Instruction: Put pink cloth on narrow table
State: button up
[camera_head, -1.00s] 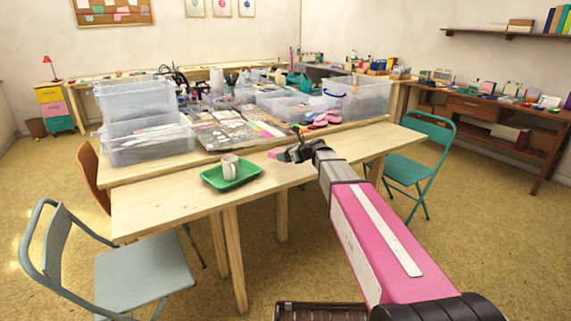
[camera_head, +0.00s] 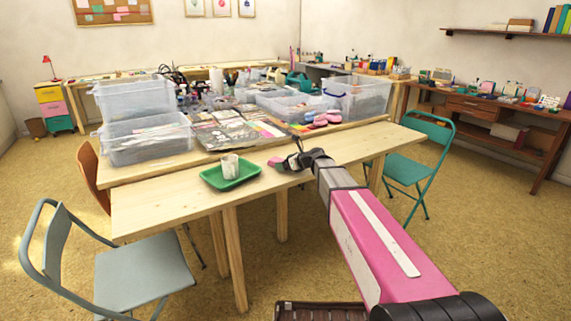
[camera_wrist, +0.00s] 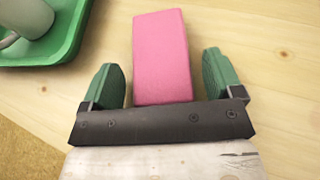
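The pink cloth (camera_wrist: 161,50) is a thick folded rectangle on the pale wood of the narrow table (camera_wrist: 285,110). In the head view the cloth (camera_head: 274,161) shows at the tip of my gripper, on the front narrow table (camera_head: 160,205). My gripper (camera_wrist: 160,68) is open. Its green-padded fingers stand on either side of the cloth, with a gap showing on both sides. The near end of the cloth is hidden behind the dark gripper body. I cannot tell the exact height of my gripper (camera_head: 289,163) above the table.
A green tray (camera_head: 212,183) with a white mug (camera_head: 230,166) stands left of the cloth. Behind is a wider table with clear bins (camera_head: 148,142) and papers. A grey chair (camera_head: 140,275) and a teal chair (camera_head: 405,170) flank the narrow table. Its left end is clear.

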jog(key=shift+r, duration=0.2)
jog(key=v, duration=1.2)
